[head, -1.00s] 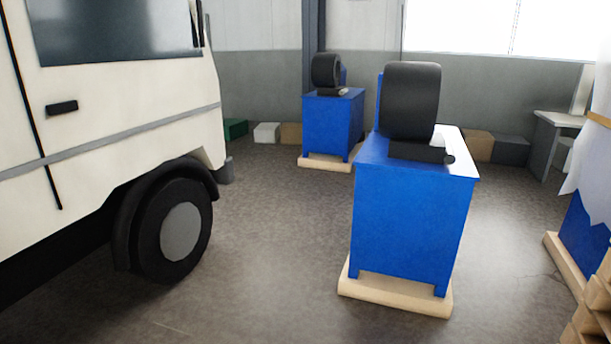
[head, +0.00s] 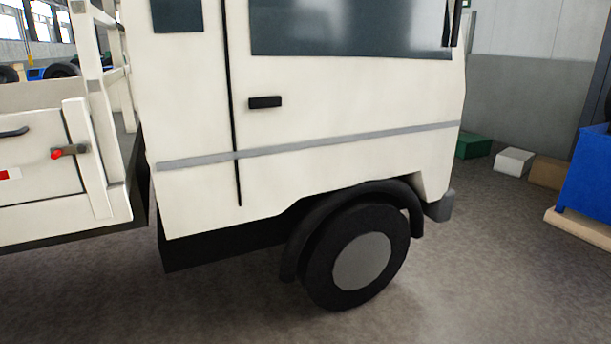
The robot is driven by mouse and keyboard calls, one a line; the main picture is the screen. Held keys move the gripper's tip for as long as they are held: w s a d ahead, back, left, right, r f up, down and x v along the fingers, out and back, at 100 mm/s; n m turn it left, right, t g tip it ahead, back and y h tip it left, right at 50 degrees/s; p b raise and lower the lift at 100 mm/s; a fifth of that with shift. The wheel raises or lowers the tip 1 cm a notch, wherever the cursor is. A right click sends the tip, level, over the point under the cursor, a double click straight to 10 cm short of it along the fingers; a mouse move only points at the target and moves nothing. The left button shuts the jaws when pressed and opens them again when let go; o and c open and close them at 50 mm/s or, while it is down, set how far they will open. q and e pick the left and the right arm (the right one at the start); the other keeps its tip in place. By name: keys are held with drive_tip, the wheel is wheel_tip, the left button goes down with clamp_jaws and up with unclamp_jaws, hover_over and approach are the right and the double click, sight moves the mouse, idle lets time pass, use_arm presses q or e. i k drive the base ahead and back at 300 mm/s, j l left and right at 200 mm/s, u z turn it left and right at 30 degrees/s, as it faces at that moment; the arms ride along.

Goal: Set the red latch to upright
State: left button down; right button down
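A small latch with a red tip (head: 57,154) is on the side panel of the truck's white cargo bed, at the left of the head view. Its red end points left and its grey-brown body (head: 76,149) runs right, against the white post, so it lies roughly level. A black handle (head: 14,132) and a red mark (head: 8,174) are on the same panel. Neither of my grippers shows in the head view.
The white truck cab (head: 330,100) with its black front wheel (head: 357,256) fills the middle. A blue cabinet (head: 590,190) on a pale pallet stands at the right edge. Green, white and brown boxes line the wall. Grey floor in front is clear.

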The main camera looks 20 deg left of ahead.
sight(70, 150)
drive_tip(key=i+u, duration=0.2)
drive_tip(key=u, duration=0.3)
drive_tip(key=i+u, duration=0.2)
drive_tip(key=u, duration=0.3)
drive_tip(key=i+l+u, duration=0.15)
drive_tip(key=u, duration=0.35)
drive_tip(key=i+l+u, duration=0.2)
drive_tip(key=u, duration=0.3)
drive_tip(key=i+l+u, duration=0.15)
drive_tip(key=u, duration=0.25)
drive_tip(key=i+l+u, duration=0.4)
drive_tip(key=l+u, duration=0.2)
drive_tip(key=u, duration=0.2)
drive_tip(key=i+l+u, duration=0.2)
drive_tip(key=l+u, duration=0.25)
drive_tip(key=j, duration=0.1)
